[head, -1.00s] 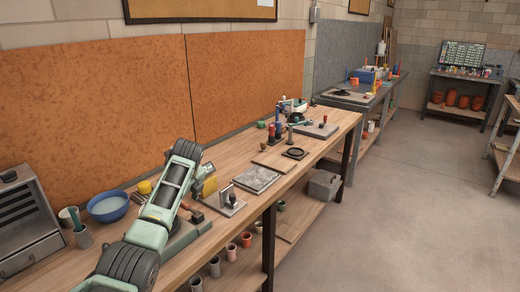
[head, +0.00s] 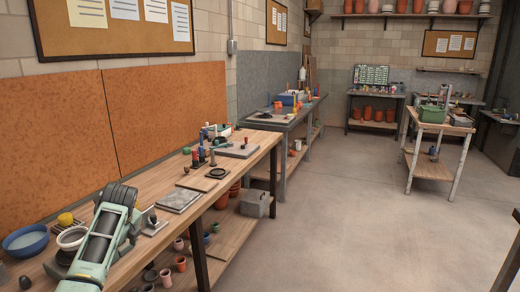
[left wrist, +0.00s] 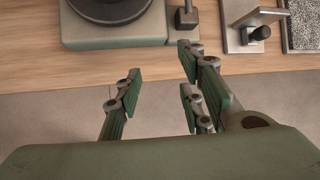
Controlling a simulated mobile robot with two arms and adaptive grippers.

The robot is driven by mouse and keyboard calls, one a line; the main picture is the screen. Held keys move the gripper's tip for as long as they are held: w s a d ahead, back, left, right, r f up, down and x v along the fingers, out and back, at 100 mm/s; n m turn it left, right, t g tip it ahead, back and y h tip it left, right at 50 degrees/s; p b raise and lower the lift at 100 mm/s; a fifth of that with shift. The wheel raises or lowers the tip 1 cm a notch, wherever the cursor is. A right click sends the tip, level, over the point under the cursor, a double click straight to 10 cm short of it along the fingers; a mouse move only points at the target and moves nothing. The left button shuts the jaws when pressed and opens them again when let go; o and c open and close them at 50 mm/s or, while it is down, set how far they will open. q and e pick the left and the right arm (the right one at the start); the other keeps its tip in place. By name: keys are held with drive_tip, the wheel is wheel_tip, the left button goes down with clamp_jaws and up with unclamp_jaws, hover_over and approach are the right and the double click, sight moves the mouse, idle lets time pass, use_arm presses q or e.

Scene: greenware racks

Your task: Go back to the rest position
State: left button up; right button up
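My left gripper (left wrist: 158,92) shows in the left wrist view with its green-padded fingers spread apart and nothing between them. It is at the front edge of the wooden workbench (left wrist: 150,75), with the grey floor visible below the fingers. In the head view my left arm comes in at the bottom left over the bench, and its fingers are mostly hidden there by the arm itself. My right gripper is in neither view.
A blue bowl (head: 25,242), a pale bowl (head: 72,238) and a yellow round thing (head: 66,218) are close to my left arm. A grey slab (head: 180,200) lies farther along. A cart (head: 432,165) stands at right; the floor between is clear.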

use_arm(q)
drive_tip(key=s+d+f+n+h, duration=0.1)
drive_tip(key=s+d+f+n, duration=0.3)
drive_tip(key=s+d+f, duration=0.45)
drive_tip(key=s+d+f+n+h, duration=0.1)
drive_tip(key=s+d+f+n, duration=0.4)
drive_tip(key=s+f, duration=0.6)
drive_tip(key=s+d+r+n+h, duration=0.1)
drive_tip(key=s+d+n, duration=0.25)
drive_tip(key=s, duration=0.55)
drive_tip(key=s+d+r+n+h, duration=0.15)
drive_tip(key=s+n, duration=0.25)
drive_tip(key=s, duration=0.4)
drive_tip(key=s+d+n, duration=0.3)
drive_tip(key=s, duration=0.6)
wheel_tip(320, 180, down, 26)
drive_tip(key=s+g, duration=0.2)
drive_tip(key=s+a+f+g, duration=0.1)
drive_tip(key=s+a+f, duration=0.2)
drive_tip(key=s+f, duration=1.3)
drive_tip(key=shift+s, duration=0.25)
